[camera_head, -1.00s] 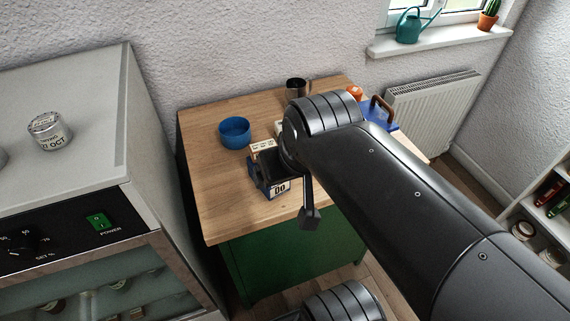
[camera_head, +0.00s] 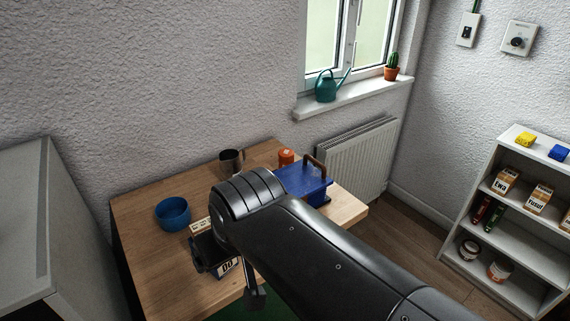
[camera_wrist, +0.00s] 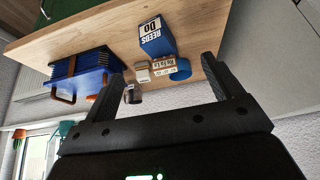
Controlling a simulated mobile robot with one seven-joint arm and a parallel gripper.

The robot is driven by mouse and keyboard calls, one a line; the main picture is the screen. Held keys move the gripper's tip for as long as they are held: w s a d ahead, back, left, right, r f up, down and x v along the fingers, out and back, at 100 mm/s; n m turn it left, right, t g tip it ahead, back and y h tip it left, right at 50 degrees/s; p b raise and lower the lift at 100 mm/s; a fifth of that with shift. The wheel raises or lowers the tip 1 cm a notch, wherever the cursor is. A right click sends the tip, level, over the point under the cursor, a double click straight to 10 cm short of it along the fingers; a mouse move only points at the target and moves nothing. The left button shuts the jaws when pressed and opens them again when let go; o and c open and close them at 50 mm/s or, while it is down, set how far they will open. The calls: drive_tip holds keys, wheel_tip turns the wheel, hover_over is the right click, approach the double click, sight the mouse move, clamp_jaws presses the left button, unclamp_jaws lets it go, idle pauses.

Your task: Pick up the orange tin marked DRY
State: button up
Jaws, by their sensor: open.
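An orange tin (camera_head: 286,157) stands at the back of the wooden table, between a dark metal mug and a blue box with a brown handle. Its lower part is hidden by the blue box, and no marking on it can be read. A small orange patch (camera_wrist: 92,98), probably the same tin, shows beside the blue box in the wrist view. My gripper (camera_wrist: 163,75) is open and empty.
The mug (camera_head: 231,161), blue handled box (camera_head: 304,183), blue bowl (camera_head: 172,213) and blue REEDS box (camera_wrist: 155,38) share the table (camera_head: 150,255). Small light blocks lie near the REEDS box. A radiator (camera_head: 360,160) stands behind right; a white shelf (camera_head: 520,225) stands far right.

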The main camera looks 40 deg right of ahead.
drive_tip(key=shift+c, duration=0.9)
